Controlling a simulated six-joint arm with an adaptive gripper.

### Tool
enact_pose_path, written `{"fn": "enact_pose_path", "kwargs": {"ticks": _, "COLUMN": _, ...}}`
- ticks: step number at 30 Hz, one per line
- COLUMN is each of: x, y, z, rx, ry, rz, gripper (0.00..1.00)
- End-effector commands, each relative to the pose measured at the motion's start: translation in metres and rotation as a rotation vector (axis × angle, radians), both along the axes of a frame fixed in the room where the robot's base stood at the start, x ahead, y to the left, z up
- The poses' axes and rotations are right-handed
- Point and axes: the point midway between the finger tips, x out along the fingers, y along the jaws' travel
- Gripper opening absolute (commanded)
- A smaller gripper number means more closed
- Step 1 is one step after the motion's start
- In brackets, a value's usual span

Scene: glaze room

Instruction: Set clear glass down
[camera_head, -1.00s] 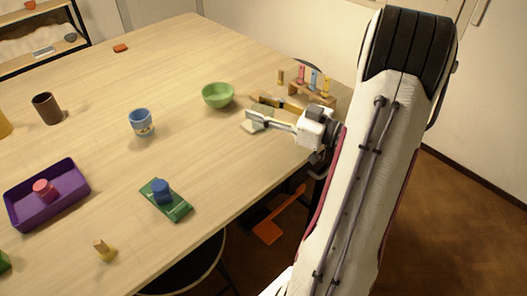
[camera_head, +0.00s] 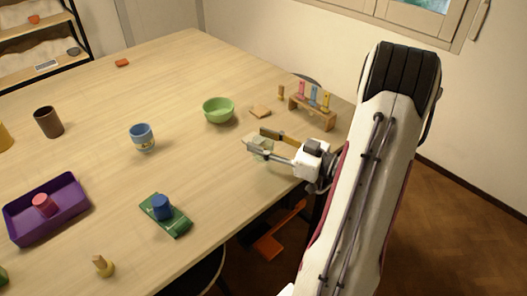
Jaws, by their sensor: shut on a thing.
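My gripper (camera_head: 259,141) is over the right part of the table, with its fingers pointing left. It is shut on a pale, see-through thing, the clear glass (camera_head: 262,150), which shows faintly between the fingers. The fingers hide part of the glass. I cannot tell whether its base touches the table.
A small wooden square (camera_head: 260,111) lies just behind the gripper. A green bowl (camera_head: 218,110) stands to its left, and a wooden rack with coloured pegs (camera_head: 313,112) is behind right.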

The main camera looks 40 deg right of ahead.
Motion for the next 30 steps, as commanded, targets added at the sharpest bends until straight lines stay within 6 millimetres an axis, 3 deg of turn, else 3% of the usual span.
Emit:
{"fn": "enact_pose_path", "kwargs": {"ticks": 8, "x": 0.000, "y": 0.000, "z": -0.003, "rx": 0.002, "ry": 0.000, "rz": 0.000, "gripper": 0.13}}
{"fn": "enact_pose_path", "kwargs": {"ticks": 21, "x": 0.000, "y": 0.000, "z": -0.035, "rx": 0.001, "ry": -0.001, "rz": 0.000, "gripper": 0.13}}
{"fn": "enact_pose_path", "kwargs": {"ticks": 30, "x": 0.000, "y": 0.000, "z": -0.037, "rx": -0.001, "ry": -0.001, "rz": 0.000, "gripper": 0.13}}
